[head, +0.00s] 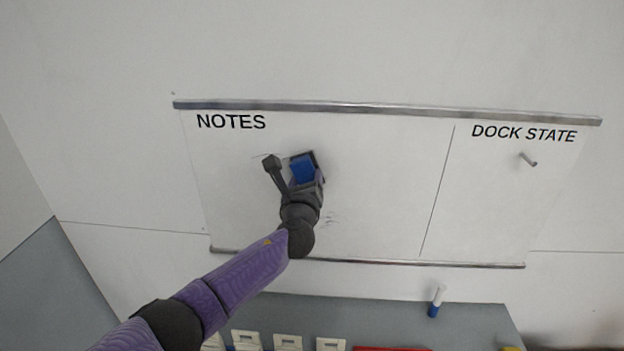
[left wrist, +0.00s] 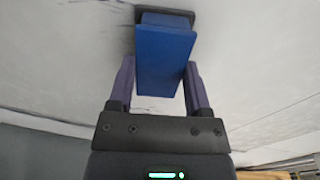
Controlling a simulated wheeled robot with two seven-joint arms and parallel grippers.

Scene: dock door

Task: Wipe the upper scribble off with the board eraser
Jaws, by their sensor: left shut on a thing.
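My left gripper (head: 306,178) is shut on the blue board eraser (head: 302,168), which is up against the whiteboard (head: 380,180) in its NOTES part. In the left wrist view the eraser (left wrist: 166,58) sits between the two fingers (left wrist: 158,85), its dark pad at the board surface. Thin faint marks (head: 264,156) show just left of the eraser, partly hidden by my wrist. Another faint dark scribble (head: 333,219) shows lower, right of my wrist. What lies behind the eraser is hidden. My right gripper is not in view.
A DOCK STATE part (head: 505,190) with a small grey peg (head: 528,159) is at the board's right. A blue-and-white marker (head: 437,301) is below the board. White items (head: 288,342) and a red thing (head: 392,349) are at the bottom edge.

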